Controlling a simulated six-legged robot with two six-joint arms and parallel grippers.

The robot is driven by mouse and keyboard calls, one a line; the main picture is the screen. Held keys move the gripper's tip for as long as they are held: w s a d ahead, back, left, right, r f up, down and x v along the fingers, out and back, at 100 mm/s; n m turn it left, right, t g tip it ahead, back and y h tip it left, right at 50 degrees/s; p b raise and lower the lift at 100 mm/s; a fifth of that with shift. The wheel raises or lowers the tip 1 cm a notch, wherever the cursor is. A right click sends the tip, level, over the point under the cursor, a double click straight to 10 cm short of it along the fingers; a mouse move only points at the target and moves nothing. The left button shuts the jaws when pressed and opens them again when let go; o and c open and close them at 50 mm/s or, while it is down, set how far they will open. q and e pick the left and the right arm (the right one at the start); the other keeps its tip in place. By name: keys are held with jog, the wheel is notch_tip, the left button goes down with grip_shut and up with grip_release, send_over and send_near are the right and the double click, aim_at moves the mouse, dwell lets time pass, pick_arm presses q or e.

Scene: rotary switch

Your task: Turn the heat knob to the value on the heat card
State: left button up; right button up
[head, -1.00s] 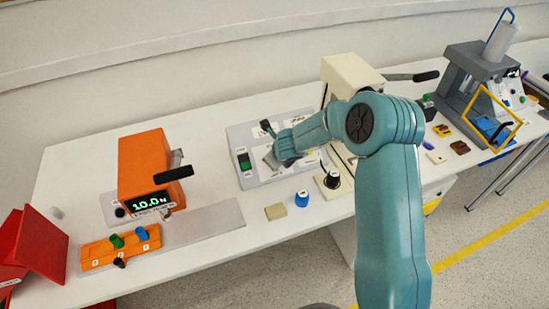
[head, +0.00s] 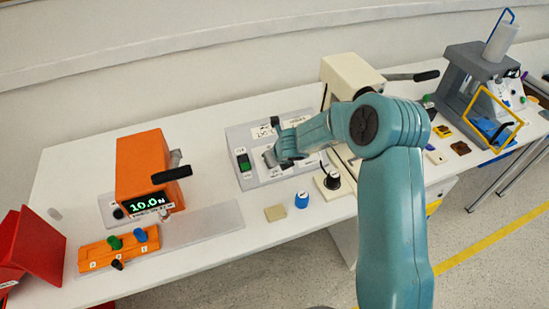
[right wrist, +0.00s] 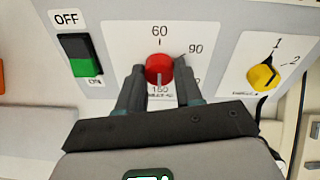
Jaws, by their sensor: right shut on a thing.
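The red heat knob (right wrist: 159,68) sits on a white dial plate (right wrist: 118,38) in the right wrist view, with 60 above it, 90 to its upper right and 150 below. My right gripper (right wrist: 159,77) is shut on the knob, one finger on each side. The knob's pointer is hard to make out. In the head view my right gripper (head: 272,157) is over the grey control panel (head: 247,181) and hides the knob. A white card (head: 264,131) with dark characters stands at the panel's back; I cannot read it surely. My left gripper is not in view.
A black and green ON/OFF switch (right wrist: 80,56) is left of the knob, a yellow selector (right wrist: 263,77) right of it. A blue knob-like piece (head: 302,200) and beige block (head: 275,213) lie in front. An orange device (head: 143,170) stands left.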

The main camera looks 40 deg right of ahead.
jog(key=o, duration=0.8)
jog(key=shift+c, duration=0.2)
jog(key=p+v, duration=0.5)
jog(key=v, duration=1.1)
jog(key=shift+s, duration=0.25)
jog(key=shift+r, duration=0.1)
jog(key=shift+s, duration=0.1)
